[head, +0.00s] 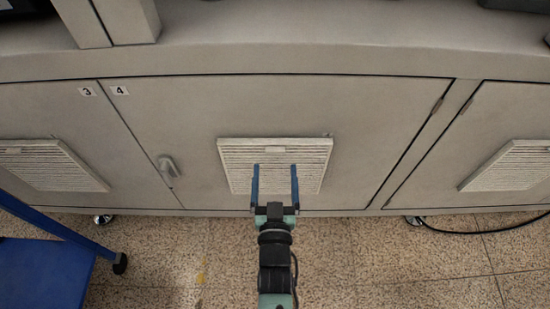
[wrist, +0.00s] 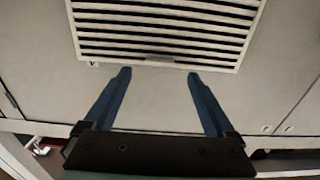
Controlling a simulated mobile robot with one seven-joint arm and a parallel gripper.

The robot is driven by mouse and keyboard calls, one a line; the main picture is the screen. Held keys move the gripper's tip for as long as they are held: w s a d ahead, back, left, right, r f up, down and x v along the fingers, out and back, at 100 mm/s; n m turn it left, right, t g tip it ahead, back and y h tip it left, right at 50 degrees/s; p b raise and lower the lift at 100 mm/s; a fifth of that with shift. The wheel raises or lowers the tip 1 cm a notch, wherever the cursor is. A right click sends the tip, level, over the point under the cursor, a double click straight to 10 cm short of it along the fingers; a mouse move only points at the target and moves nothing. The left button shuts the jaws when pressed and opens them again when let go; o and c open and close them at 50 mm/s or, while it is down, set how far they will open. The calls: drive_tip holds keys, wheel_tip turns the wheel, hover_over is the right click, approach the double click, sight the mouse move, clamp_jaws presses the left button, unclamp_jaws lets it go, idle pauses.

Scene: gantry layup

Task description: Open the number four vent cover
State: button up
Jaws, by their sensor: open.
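The number four vent cover (head: 274,152) is a pale, slatted panel low on the cabinet door (head: 180,115) labelled 4 (head: 119,90). It looks closed and flush with the door. In the wrist view the slatted cover (wrist: 160,25) fills the top, with one edge just beyond my fingertips. My gripper (head: 274,168) has two blue fingers, spread apart and empty. In the head view they overlap the cover's lower middle; in the wrist view the gripper (wrist: 158,74) points toward the cover. I cannot tell whether the fingertips touch it.
Door 3 (head: 60,120), with its own vent (head: 50,165), is at left. A door handle (head: 168,165) sits left of the number four vent. Another vent (head: 510,166) is at right. A blue cart (head: 45,270) stands at lower left; a black cable (head: 480,231) lies at right.

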sight(275, 152)
drive_tip(key=shift+w+b, duration=0.4)
drive_tip(key=shift+w, duration=2)
clamp_jaws()
